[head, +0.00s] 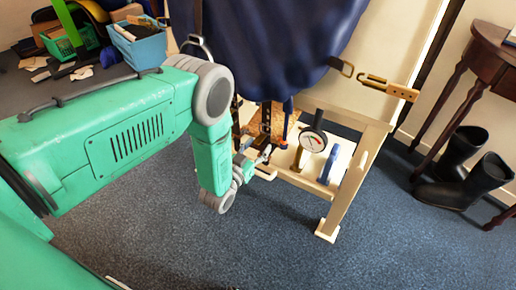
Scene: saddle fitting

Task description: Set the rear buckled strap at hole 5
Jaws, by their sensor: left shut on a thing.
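A dark blue cover or saddle flap (275,45) hangs over a pale wooden stand (345,180). Below it hang a dark strap (236,122) and a blue strap (288,118), with a brown patterned piece (264,120) between them. My left gripper (262,156) is at the lower end of these straps, shut on what looks like a strap end. The green arm hides part of that area. Buckle and hole numbers are too small to read. My right gripper is not in view.
A round dial gauge (313,141) stands right of the straps. Black boots (465,170) stand by a wooden side table (490,50). Baskets (140,45) are at the back left. Blue carpet in front is clear.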

